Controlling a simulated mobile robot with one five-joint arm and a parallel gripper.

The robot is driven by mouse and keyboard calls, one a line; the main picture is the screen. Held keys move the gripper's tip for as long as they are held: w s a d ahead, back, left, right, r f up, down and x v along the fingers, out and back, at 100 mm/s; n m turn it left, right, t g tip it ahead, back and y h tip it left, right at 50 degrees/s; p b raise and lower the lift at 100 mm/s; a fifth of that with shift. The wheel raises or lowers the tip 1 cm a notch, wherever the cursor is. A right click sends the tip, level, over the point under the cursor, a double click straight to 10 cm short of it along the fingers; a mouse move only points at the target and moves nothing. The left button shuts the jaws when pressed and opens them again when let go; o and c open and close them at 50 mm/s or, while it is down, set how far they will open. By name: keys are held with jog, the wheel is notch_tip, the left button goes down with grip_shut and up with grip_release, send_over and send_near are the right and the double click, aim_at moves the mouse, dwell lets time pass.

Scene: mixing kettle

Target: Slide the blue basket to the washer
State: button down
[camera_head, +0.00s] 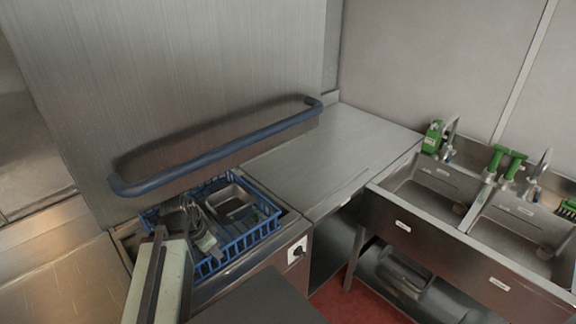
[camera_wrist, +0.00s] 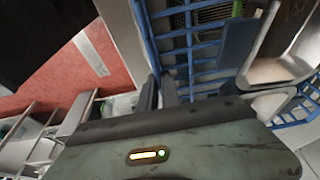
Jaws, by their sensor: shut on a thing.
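The blue basket (camera_head: 235,248) is an open plastic crate under the washer's handle. It holds a metal pan (camera_head: 232,202) and several utensils. Its lattice also fills the top of the wrist view (camera_wrist: 195,42). My gripper (camera_wrist: 160,88) has its dark fingers at the basket's edge and is shut on its blue rim; the exact contact is partly hidden. In the head view my pale arm reaches up from the bottom to the basket's near left side and covers part of it. The washer (camera_head: 200,70) is the tall brushed-steel body with a long blue bar handle (camera_head: 225,150).
A bare steel counter (camera_head: 335,150) lies right of the basket. Red floor (camera_head: 355,300) shows in front.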

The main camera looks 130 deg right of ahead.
jog(key=shift+d, duration=0.1)
jog(key=shift+s, duration=0.15)
jog(key=c, duration=1.5)
grip_release()
jog(key=o, duration=0.5)
